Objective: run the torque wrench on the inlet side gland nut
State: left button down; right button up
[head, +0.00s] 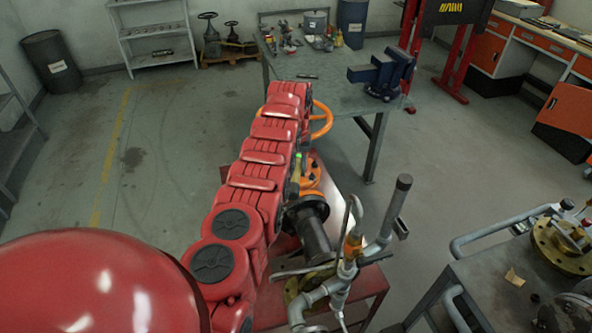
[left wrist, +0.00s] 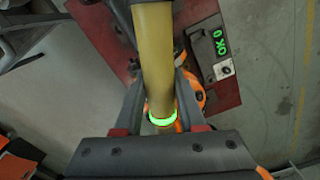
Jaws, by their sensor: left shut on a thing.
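In the left wrist view my left gripper (left wrist: 156,85) is shut on the yellow shaft of the torque wrench (left wrist: 154,50). A lit green ring circles the shaft near my palm. In the head view a small yellow-green piece of the wrench (head: 298,162) shows beside my red left arm, which hides most of the gripper. The gate valve has an orange handwheel (head: 322,119), an orange body (head: 312,180) and a dark flanged pipe (head: 312,225). Orange valve parts (left wrist: 197,92) show behind the wrench in the wrist view. I cannot make out the gland nut or the wrench's contact with it.
A dark box with a green readout (left wrist: 217,42) lies on the red stand (left wrist: 100,40). Grey pipework (head: 350,255) stands close right of the valve. A workbench (head: 330,90) with a blue vise (head: 385,72) is behind.

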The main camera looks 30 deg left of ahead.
dwell(0.6)
pick_arm(q)
jog(key=shift+f+b, duration=0.8)
jog(key=shift+f, duration=0.15)
jog(key=shift+f+b, duration=0.35)
jog(key=shift+b, duration=0.65)
dwell(1.0)
jog(key=shift+r, duration=0.1)
jog(key=shift+w+r, duration=0.1)
jog(key=shift+r, duration=1.4)
